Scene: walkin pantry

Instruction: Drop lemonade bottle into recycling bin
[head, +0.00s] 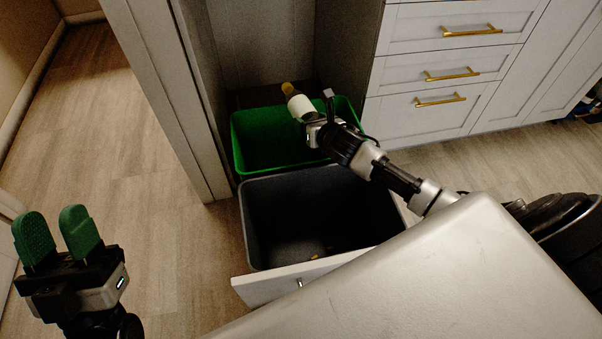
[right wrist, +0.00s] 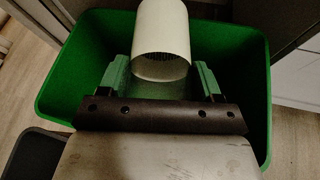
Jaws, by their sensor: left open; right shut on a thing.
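The lemonade bottle (head: 299,106), white with a yellow-brown end, is held by my right gripper (head: 318,125) above the green bin (head: 262,149). In the right wrist view, the bottle's white part (right wrist: 160,42) sticks out beyond the two green fingers of my right gripper (right wrist: 160,82), with the green bin (right wrist: 75,75) around and below it. I take the green bin to be the recycling bin; no label shows. My left gripper (head: 62,240) is open and empty at the far left, away from the bins.
A dark grey bin (head: 262,215) stands in front of the green one in the pulled-out drawer, with a small yellow item at its bottom. The white drawer front (head: 262,288) is nearest me. White cabinets (head: 440,75) stand right. Floor (head: 110,130) is clear at left.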

